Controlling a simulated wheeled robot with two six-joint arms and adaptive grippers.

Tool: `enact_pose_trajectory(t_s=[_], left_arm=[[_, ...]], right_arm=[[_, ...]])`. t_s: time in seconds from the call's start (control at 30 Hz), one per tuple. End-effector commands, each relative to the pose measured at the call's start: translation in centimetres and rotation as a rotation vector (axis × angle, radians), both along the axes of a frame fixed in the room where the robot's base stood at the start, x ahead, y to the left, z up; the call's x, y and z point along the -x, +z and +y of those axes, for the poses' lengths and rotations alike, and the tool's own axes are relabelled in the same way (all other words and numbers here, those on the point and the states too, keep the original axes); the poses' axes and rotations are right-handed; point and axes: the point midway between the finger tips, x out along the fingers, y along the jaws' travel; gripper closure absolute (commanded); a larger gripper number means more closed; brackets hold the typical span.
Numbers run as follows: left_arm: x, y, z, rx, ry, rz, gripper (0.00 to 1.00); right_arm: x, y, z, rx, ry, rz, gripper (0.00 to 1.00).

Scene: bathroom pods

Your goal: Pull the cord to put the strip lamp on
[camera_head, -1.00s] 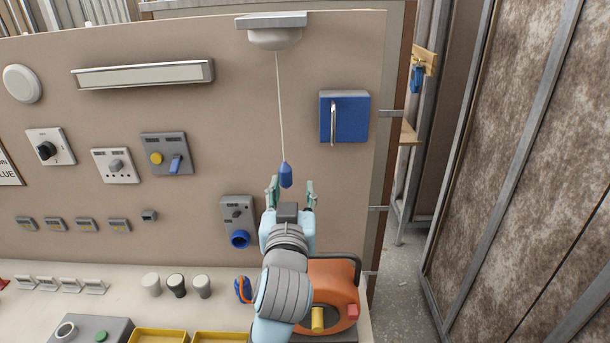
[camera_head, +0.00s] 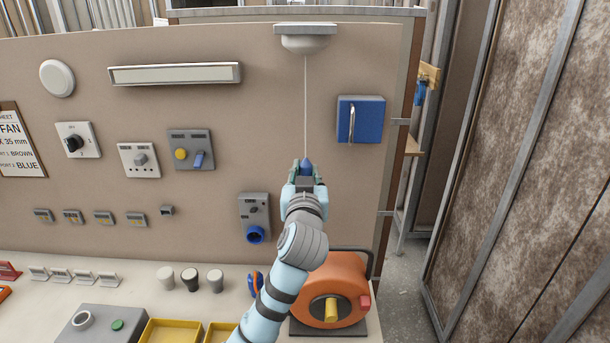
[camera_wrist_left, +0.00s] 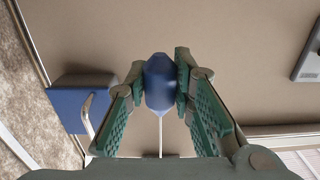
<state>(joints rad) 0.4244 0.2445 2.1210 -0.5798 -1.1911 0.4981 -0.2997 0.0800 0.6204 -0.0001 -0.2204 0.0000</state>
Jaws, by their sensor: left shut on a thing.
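The strip lamp (camera_head: 174,74) is a long pale bar on the upper part of the beige panel, with no clear glow. A white cord (camera_head: 306,105) hangs straight down from a ceiling-style pull switch (camera_head: 305,40) at the panel's top. My left gripper (camera_head: 306,172) is shut on the blue pull (camera_head: 306,164) at the cord's lower end. In the left wrist view the blue pull (camera_wrist_left: 160,84) sits between the two green fingertips, with the cord (camera_wrist_left: 160,135) running from it. My right gripper is not in view.
A blue box with a handle (camera_head: 361,120) is right of the cord. A grey socket unit (camera_head: 254,218) is left of my wrist. An orange reel (camera_head: 330,289) and yellow trays (camera_head: 172,332) stand on the bench below.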

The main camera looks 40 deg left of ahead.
Motion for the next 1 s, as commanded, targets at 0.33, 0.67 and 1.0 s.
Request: enact_pose_trajectory(t_s=[0.33, 0.67, 1.0], left_arm=[[0.03, 0.37, 0.00, -0.004, -0.002, -0.009, 0.99], [0.03, 0.32, -0.01, -0.006, -0.002, -0.011, 0.99], [0.03, -0.53, -0.02, -0.004, -0.002, -0.008, 0.99]], right_arm=[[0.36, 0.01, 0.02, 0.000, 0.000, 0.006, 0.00], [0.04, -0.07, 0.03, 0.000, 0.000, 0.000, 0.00], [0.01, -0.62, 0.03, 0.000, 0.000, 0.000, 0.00]])
